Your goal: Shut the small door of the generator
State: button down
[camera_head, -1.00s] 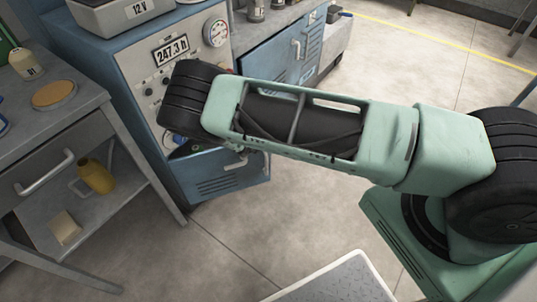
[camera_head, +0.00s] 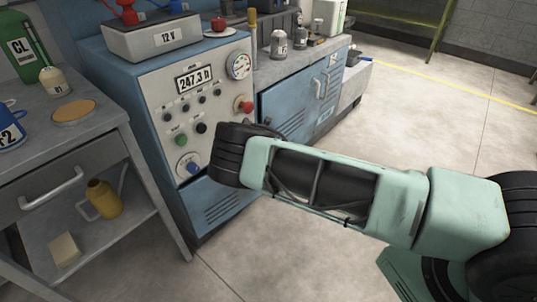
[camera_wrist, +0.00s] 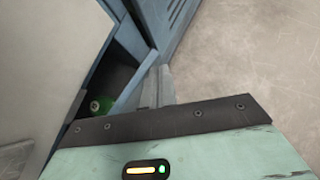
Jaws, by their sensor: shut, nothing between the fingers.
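The generator (camera_head: 150,75) is a blue cabinet with a pale control panel at the left of the head view. Its small louvred blue door (camera_head: 218,207) is low on the front and stands ajar. My arm's dark wrist hides part of it and its handle. In the wrist view the door (camera_wrist: 165,20) is at the top, with a dark gap beside it and a green round thing (camera_wrist: 101,105) inside. My gripper (camera_wrist: 163,82) is shut and empty, its grey fingers close to the door; contact is unclear. The head view hides the gripper behind my arm.
A grey bench (camera_head: 110,118) with a drawer, cup and bottles stands left of the generator. A blue cabinet (camera_head: 305,95) under a worktop stands to its right. The concrete floor (camera_head: 400,120) in the middle and right is clear.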

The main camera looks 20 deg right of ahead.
jog(key=shift+n+y, duration=0.6)
jog(key=shift+n, duration=0.3)
jog(key=w, duration=0.1)
jog(key=w+a, duration=0.1)
jog(key=w, duration=0.1)
jog(key=w+a+b, duration=0.1)
jog(key=shift+w+r, duration=0.15)
jog(key=shift+w, duration=0.2)
jog(key=shift+w+r+t, duration=0.1)
jog(key=shift+t, duration=0.3)
